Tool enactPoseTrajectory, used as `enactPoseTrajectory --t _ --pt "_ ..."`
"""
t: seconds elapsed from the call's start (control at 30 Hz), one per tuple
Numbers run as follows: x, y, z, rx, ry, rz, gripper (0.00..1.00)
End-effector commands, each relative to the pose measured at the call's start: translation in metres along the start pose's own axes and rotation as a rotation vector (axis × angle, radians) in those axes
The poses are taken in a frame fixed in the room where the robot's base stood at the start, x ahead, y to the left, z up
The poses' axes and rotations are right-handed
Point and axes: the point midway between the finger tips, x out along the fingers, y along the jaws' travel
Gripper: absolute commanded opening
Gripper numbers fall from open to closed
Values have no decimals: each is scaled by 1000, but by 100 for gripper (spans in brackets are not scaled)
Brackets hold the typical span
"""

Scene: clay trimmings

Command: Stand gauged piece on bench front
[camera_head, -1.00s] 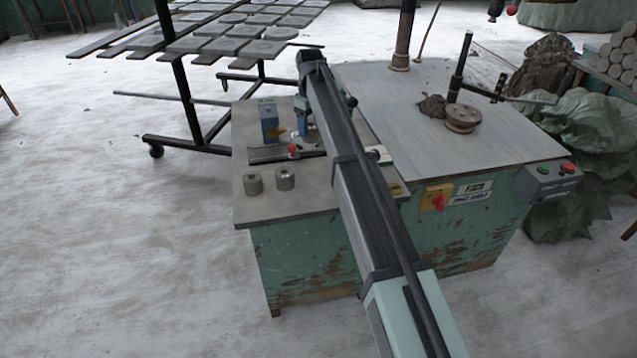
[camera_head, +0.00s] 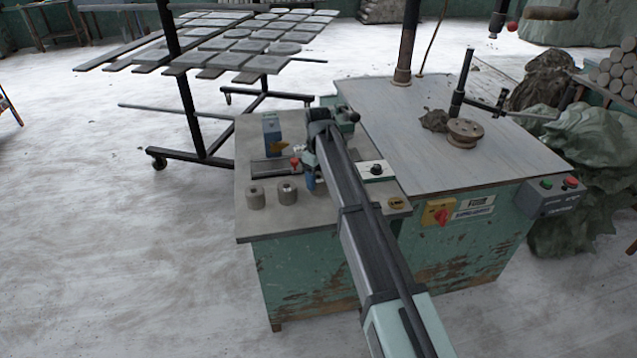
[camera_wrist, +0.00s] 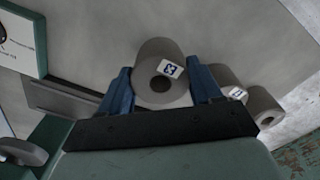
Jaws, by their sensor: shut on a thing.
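My gripper (camera_wrist: 163,88) has its blue fingers on either side of a grey clay cylinder (camera_wrist: 160,52) with a round hole and a white-and-blue tag. It is shut on this piece. In the head view my gripper (camera_head: 310,180) is over the bench's left top (camera_head: 330,215), right of two standing grey cylinders. The held piece is mostly hidden there by my arm. The left cylinder (camera_head: 255,197) and right cylinder (camera_head: 286,190) stand near the front left. The wrist view shows two cylinders beside the held one, the nearer (camera_wrist: 228,78) tagged. Whether the held piece touches the bench I cannot tell.
Behind the cylinders are a dark rail (camera_head: 270,168), a red knob (camera_head: 294,161) and a blue block (camera_head: 271,127). A white box with a black dial (camera_head: 376,170) lies right of my arm. Bare bench top lies in front of the cylinders.

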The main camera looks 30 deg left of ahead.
Motion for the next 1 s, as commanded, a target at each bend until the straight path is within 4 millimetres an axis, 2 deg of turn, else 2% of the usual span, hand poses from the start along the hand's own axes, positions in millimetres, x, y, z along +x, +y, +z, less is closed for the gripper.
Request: enactPoseTrajectory --t 0.13,0.57,0.6,0.83,1.0 --pt "18 0 0 0 -1 -1 24" --pt "23 0 0 0 0 0 24" --pt "22 0 0 0 0 0 68" --pt "22 0 0 0 0 0 89" --pt "22 0 0 0 -1 0 89"
